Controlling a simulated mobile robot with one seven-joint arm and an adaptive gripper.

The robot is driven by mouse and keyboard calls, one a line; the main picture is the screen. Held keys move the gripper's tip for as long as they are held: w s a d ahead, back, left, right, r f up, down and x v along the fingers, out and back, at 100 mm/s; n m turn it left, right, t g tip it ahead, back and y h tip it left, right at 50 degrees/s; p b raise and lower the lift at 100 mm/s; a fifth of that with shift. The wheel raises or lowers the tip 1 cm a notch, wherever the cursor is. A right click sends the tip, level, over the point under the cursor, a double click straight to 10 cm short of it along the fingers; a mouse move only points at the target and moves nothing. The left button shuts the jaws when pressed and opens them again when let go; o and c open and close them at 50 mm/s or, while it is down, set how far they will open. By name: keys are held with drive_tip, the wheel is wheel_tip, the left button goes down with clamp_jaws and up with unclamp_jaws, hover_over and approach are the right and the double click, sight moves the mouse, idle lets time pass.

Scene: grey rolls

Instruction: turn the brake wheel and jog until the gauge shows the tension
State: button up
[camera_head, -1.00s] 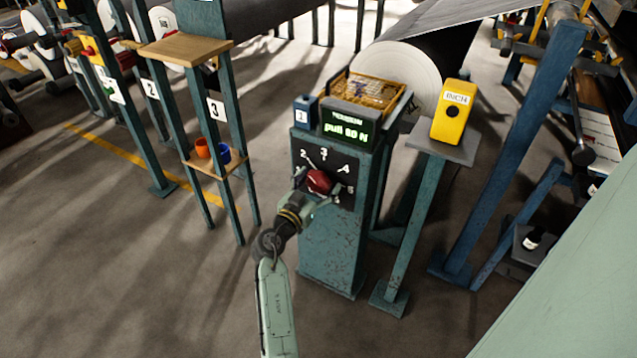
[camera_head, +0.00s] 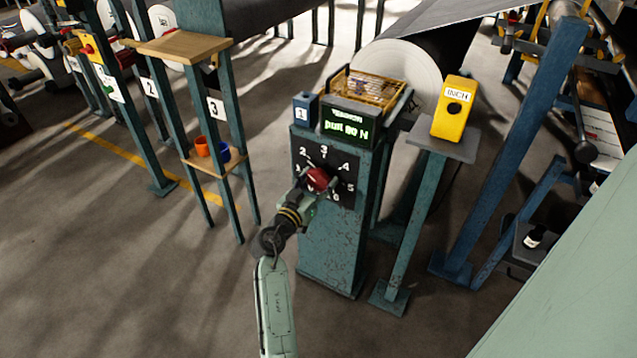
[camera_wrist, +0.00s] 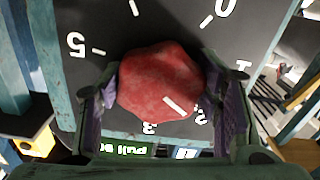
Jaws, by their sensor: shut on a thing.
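The red brake wheel (camera_head: 318,179) sits on a black numbered dial plate (camera_head: 345,163) on the front of a worn teal stand. My gripper (camera_head: 318,184) is shut on the wheel, with one finger on each side in the wrist view (camera_wrist: 165,95). The wheel's white mark points between 2 and 3, nearer 2. A finger hides the 4. The gauge (camera_head: 345,126) above the dial has green text that looks like "pull 80 N", with blurred digits. The yellow INCH box (camera_head: 453,110) with a black button stands on a post to the right.
A small blue box (camera_head: 304,109) marked 1 and a yellow mesh basket (camera_head: 373,88) are on the stand top. A shelf with an orange cup (camera_head: 202,146) and a blue cup (camera_head: 224,152) stands left. A large roll is behind. Floor in front is clear.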

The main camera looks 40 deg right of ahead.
drive_tip(key=shift+n, duration=1.4)
drive_tip(key=o, duration=1.2)
drive_tip(key=shift+s+a, duration=0.1)
drive_tip(key=v, duration=1.1)
drive_tip(key=shift+s+a, duration=0.15)
drive_tip(key=shift+a, duration=0.2)
